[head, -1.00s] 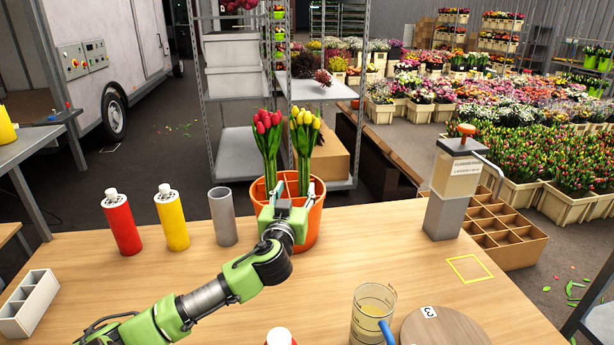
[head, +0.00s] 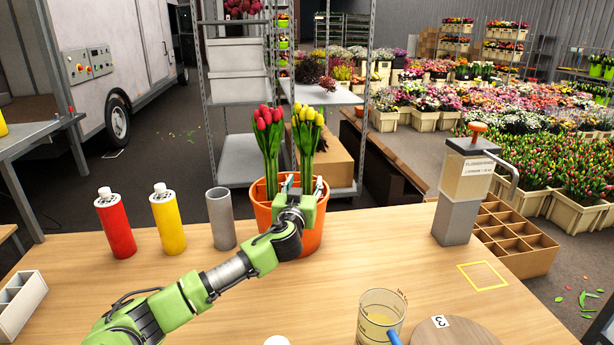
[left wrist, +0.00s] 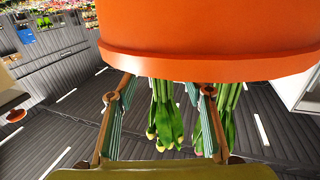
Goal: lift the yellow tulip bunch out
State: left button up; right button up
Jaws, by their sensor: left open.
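The yellow tulip bunch (head: 308,135) stands upright in the orange pot (head: 262,213), to the right of the red tulip bunch (head: 269,135). My left gripper (head: 304,184) is open at the pot, in front of the yellow bunch's lower stems, which it partly hides. In the left wrist view, the picture is upside down: the pot (left wrist: 210,35) fills the top and the yellow bunch (left wrist: 163,115) shows between the two open fingers of my left gripper (left wrist: 162,105). My right gripper is not in view.
A grey tube (head: 221,220), a yellow bottle (head: 168,222) and a red bottle (head: 116,225) stand left of the pot. A grey dispenser (head: 457,210) stands at the right. A clear jug (head: 380,318) and round board (head: 455,332) are at the front. The mid-right tabletop is clear.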

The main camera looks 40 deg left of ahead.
aim_at(306, 176)
pick_arm(q)
jog(key=shift+r+x, duration=0.2)
jog(key=shift+x, duration=2.6)
grip_shut()
